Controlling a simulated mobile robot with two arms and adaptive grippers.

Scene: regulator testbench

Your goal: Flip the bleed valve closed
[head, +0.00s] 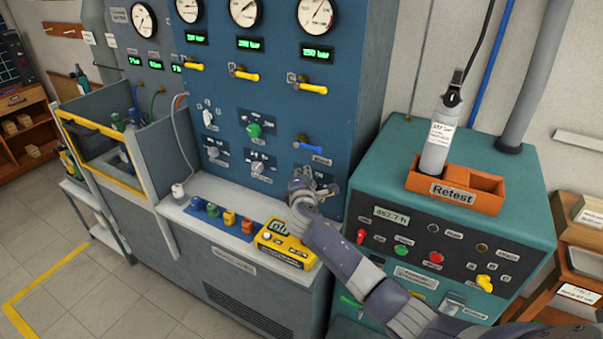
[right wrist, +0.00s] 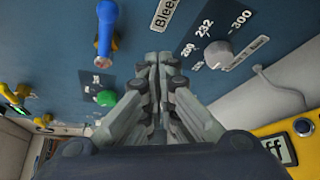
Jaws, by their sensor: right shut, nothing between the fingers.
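The bleed valve's blue lever handle (head: 308,145) is on the blue panel, lying roughly level with its free end to the right in the head view. In the right wrist view the blue lever (right wrist: 106,30) shows at the upper left, beside a label reading "Bleed". My right gripper (head: 312,184) is in front of the panel, below the blue lever. Its fingers (right wrist: 160,60) are shut and empty, and a gap separates them from the lever in the right wrist view. My left gripper is not in view.
A grey knob (right wrist: 218,54) and a green knob (right wrist: 105,97) are on the panel near my fingers. A yellow meter (head: 287,243) is on the ledge below. Yellow levers (head: 312,87) are above. A teal cabinet with an orange "Retest" tray (head: 483,202) stands to the right.

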